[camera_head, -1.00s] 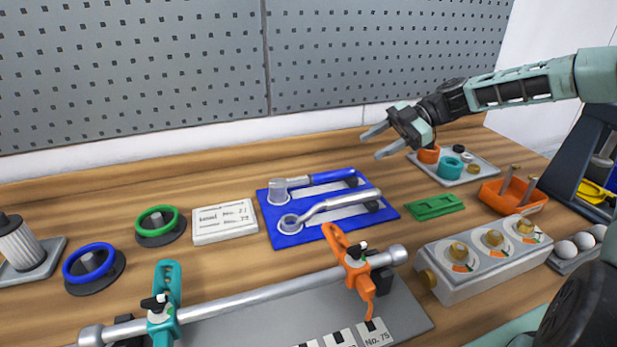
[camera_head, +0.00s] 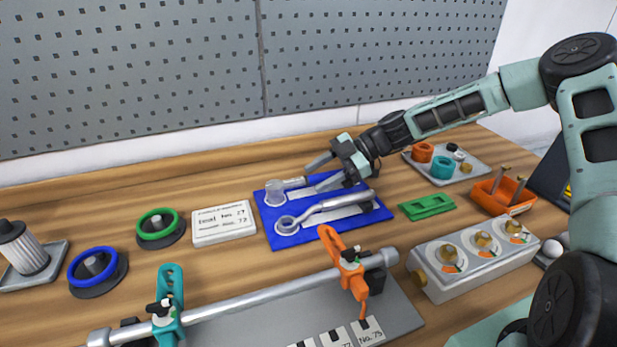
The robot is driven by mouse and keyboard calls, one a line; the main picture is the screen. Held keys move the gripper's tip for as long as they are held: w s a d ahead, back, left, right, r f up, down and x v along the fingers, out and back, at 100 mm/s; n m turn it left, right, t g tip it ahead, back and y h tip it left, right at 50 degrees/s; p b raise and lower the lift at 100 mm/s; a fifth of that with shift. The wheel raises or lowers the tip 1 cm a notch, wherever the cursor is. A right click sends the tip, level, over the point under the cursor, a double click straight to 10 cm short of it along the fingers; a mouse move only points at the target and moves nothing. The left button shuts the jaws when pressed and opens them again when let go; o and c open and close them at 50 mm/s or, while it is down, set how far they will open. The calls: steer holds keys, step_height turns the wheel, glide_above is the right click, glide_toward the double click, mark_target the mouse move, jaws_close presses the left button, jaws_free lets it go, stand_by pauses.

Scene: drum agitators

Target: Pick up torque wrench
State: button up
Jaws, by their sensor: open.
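Two wrench-like tools lie on a blue tray (camera_head: 283,240) in the middle of the bench. The rear tool (camera_head: 275,192) has a silver socket-like head at its left end. The front tool (camera_head: 330,204) has a silver ring head and a bent silver shaft. I cannot tell for certain which one is the torque wrench. My gripper (camera_head: 308,177) is open and empty, over the rear tool, with its fingers pointing left. It hides the rear tool's handle end. I cannot tell whether the fingers touch that tool.
A clamped bar (camera_head: 260,299) with teal and orange clamps lies in front of the tray. A green block (camera_head: 427,207), a grey knob box (camera_head: 473,259) and an orange bin (camera_head: 503,194) stand right. A white label plate (camera_head: 223,223) sits left. A pegboard wall (camera_head: 380,50) rises behind.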

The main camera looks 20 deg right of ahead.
steer(key=shift+a, duration=0.1)
jaws_close()
